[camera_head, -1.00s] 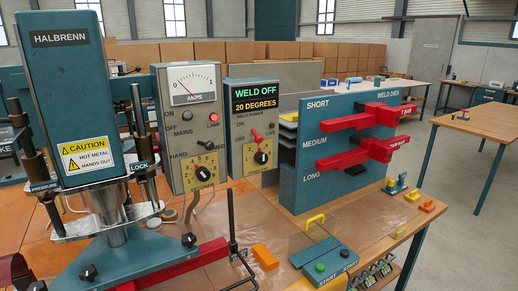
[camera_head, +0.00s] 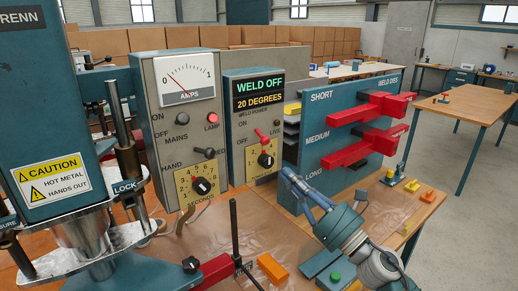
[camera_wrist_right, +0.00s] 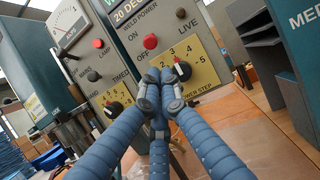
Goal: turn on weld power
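The weld power switch (camera_head: 261,134) is a small red-tipped lever on the grey weld panel (camera_head: 238,150), and its red knob also shows in the right wrist view (camera_wrist_right: 150,42). The panel's display (camera_head: 259,90) reads WELD OFF and 20 DEGREES. My left gripper is not in view.
The die rack (camera_head: 325,130) with red dies is to the right. An orange block (camera_head: 272,268) and green-button box (camera_head: 332,272) are in front on the bench.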

